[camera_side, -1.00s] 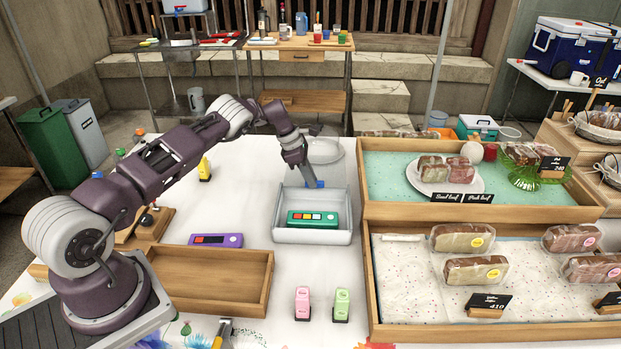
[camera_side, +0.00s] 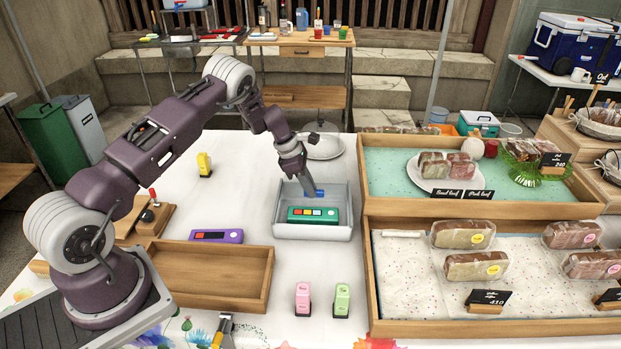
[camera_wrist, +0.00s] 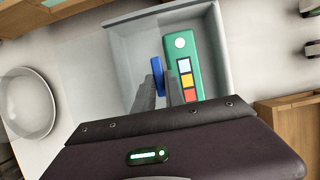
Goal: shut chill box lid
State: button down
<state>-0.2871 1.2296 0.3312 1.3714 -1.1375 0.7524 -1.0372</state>
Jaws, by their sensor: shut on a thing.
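My gripper (camera_side: 314,192) is shut on a small blue piece (camera_side: 320,193), over the grey open tray (camera_side: 312,233). The blue piece also shows at my fingertips in the wrist view (camera_wrist: 157,76). A green device with coloured squares (camera_side: 313,215) lies in the tray, just beside the piece. No box is clearly marked as the chill box. A blue and white cooler (camera_side: 574,45) stands on a table at the back right, and a small teal and white box (camera_side: 478,124) stands behind the display tray. Both are far from my gripper, and their lid state is hard to tell.
A wooden display tray (camera_side: 480,211) with loaves is close on the right.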

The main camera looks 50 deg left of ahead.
jog(key=s+d, duration=0.6)
jog(key=shift+s+d, duration=0.85)
jog(key=shift+d, duration=0.05)
jog(key=c, duration=1.5)
grip_release()
jog(key=shift+d, duration=0.1)
jog(key=shift+o, duration=0.5)
jog(key=shift+a+r, duration=0.1)
jog(key=shift+a, duration=0.1)
jog(key=v, duration=0.6)
jog(key=shift+s+r, duration=0.2)
jog(key=shift+r, duration=0.2)
